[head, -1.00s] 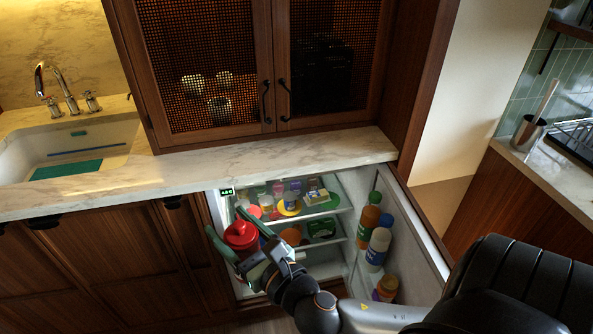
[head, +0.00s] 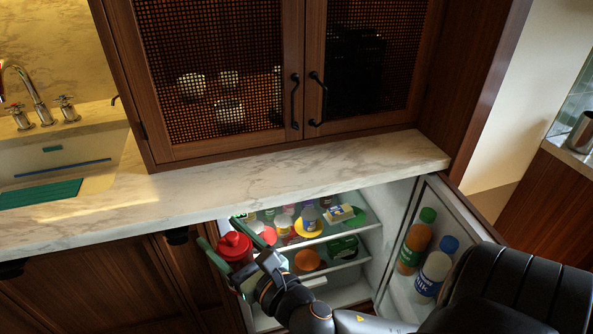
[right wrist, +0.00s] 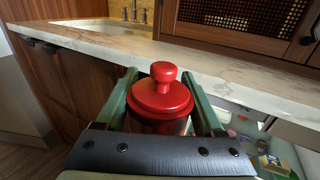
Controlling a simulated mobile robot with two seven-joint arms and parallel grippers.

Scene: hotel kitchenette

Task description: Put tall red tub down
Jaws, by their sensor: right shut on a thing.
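The tall red tub (head: 235,247) has a round lid with a knob. It is upright between the fingers of my right gripper (head: 228,248), which is shut on it. The right wrist view shows the tub (right wrist: 161,97) between the two green fingers of the gripper (right wrist: 165,100); its lower part is hidden. The tub is held in front of the left side of the open fridge, below the marble counter edge. My left gripper is not in view.
The open fridge has glass shelves (head: 345,228) with several jars and packets. Bottles (head: 413,248) stand in its door at the right. The marble counter (head: 290,165) above is clear in the middle. A sink (head: 60,170) is at the left, and a mesh-fronted cabinet (head: 290,70) stands at the counter's back.

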